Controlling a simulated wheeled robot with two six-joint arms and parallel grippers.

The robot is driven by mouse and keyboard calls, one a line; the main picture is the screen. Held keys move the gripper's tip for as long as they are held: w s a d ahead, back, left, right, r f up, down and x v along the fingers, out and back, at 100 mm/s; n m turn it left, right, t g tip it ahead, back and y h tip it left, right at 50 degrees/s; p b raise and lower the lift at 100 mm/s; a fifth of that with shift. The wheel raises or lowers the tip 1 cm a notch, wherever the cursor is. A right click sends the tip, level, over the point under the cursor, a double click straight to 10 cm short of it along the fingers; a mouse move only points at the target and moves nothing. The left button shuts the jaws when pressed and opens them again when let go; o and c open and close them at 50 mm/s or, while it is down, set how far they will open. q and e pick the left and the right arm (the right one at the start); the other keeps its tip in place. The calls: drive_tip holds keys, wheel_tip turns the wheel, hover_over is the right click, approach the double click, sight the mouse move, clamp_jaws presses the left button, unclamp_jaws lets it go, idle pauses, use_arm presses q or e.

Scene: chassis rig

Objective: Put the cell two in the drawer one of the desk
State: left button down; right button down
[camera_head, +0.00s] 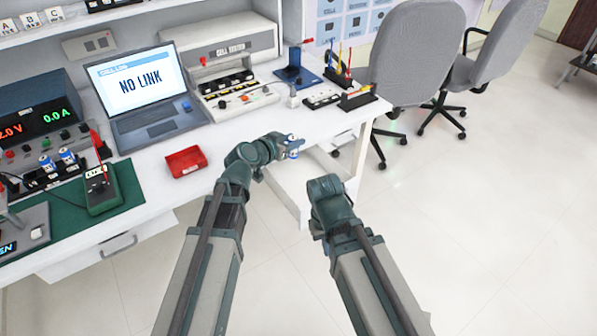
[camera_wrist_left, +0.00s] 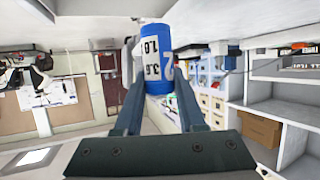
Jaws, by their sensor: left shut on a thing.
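My left gripper (camera_head: 287,146) is shut on a blue and white cell (camera_wrist_left: 155,58), held near the front edge of the desk (camera_head: 215,135). A drawer (camera_head: 118,246) with a handle is under the left part of the desk and looks closed. A white drawer-like box (camera_head: 290,195) stands below the desk's right part, partly hidden by my left arm. My right arm ends lower right; its fingers (camera_head: 322,228) are not clear.
Two more blue cells (camera_head: 66,156) stand in a black holder at the left. A red tray (camera_head: 186,162), a laptop (camera_head: 140,90) and a green meter (camera_head: 100,188) are on the desk. Grey chairs (camera_head: 413,55) stand at the right. The floor in front is clear.

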use_arm(q)
wheel_tip(320, 180, down, 13)
drive_tip(key=b, duration=1.2)
drive_tip(key=shift+r, duration=0.15)
drive_tip(key=shift+w+d, duration=0.1)
drive_tip(key=shift+w, duration=0.2)
drive_tip(key=w+d, duration=0.2)
drive_tip(key=w, duration=0.1)
drive_tip(key=shift+w, duration=0.25)
drive_tip(key=shift+s+a+f+b, duration=0.1)
drive_tip(key=shift+s+f+b, duration=0.2)
drive_tip(key=shift+f+b, duration=0.35)
